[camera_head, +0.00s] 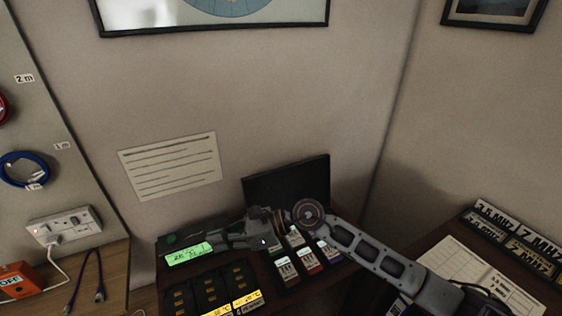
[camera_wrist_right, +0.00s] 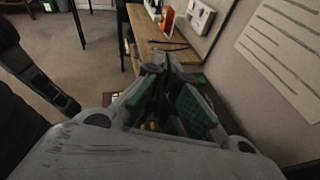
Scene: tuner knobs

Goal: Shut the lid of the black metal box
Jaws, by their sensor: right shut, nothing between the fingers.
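The black metal box (camera_head: 281,286) stands on the dark desk, with several labelled items inside. Its black lid (camera_head: 287,180) is open and stands up at the back, against the wall side. My right arm reaches in from the right across the box, partly hiding its inside and the lid's lower edge. My right gripper (camera_head: 222,242) points left, in front of and left of the lid. It is shut and empty; its green-padded fingers (camera_wrist_right: 168,85) show in the right wrist view. I cannot tell whether the arm touches the lid. My left gripper is not in view.
A device with a lit green display (camera_head: 188,254) is just left of my right gripper. A black tray with several slots (camera_head: 210,290) is in front. Frequency plates (camera_head: 515,240) and a paper sheet (camera_head: 470,275) lie at right. A wooden bench (camera_head: 115,275) stands at left.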

